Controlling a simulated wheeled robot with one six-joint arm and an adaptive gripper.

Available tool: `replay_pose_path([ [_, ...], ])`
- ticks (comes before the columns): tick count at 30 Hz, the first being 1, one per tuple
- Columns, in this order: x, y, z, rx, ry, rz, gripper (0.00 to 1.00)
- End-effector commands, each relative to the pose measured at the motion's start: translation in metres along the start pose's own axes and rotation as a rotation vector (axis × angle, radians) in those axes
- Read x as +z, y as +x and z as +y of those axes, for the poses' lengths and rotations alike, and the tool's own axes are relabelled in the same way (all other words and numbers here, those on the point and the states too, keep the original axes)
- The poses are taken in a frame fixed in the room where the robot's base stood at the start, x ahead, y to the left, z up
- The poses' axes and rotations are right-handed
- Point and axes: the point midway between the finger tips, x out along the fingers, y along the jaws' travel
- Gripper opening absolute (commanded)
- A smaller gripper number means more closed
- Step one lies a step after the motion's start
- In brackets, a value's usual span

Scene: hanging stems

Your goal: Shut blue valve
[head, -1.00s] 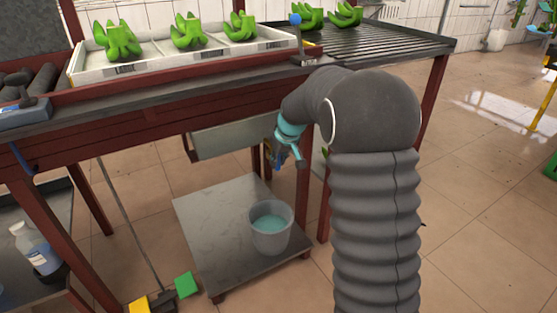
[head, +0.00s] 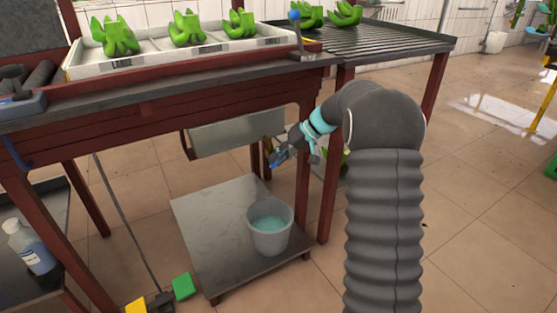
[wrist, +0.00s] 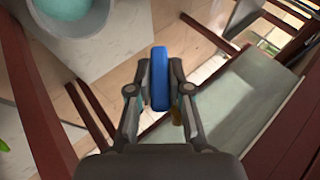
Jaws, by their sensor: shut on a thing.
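The blue valve handle (wrist: 160,78) is a flat blue bar between my fingers in the wrist view. In the head view it shows small (head: 278,158), below the table's front edge and beside a brass-coloured part (head: 267,146). My gripper (head: 285,155) is shut on the blue handle and comes at it from the right. In the wrist view both fingers of my gripper (wrist: 160,90) press on the handle's sides. The valve's body is mostly hidden, and I cannot tell the handle's exact angle to the pipe.
A bucket with bluish liquid (head: 270,228) stands on a low metal shelf (head: 200,235) below. A grey trough (head: 225,136) hangs under the table, left of the valve. A red-brown table leg (head: 303,170) stands close by. A lever with a blue knob (head: 294,15) stands on the table.

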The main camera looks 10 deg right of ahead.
Motion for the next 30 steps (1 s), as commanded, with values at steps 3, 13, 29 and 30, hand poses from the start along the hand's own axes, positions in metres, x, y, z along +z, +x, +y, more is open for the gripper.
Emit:
replay_pose_path([
  [3, -0.0001, 0.0008, 0.0039, -0.103, 0.046, 0.002, 0.00],
  [13, 0.0004, 0.0012, 0.0059, -0.393, 0.166, 0.002, 0.00],
  [29, 0.0010, 0.0022, 0.0066, -0.754, 0.315, 0.001, 0.00],
  [30, 0.0011, 0.0022, 0.0066, -0.769, 0.321, 0.001, 0.00],
])
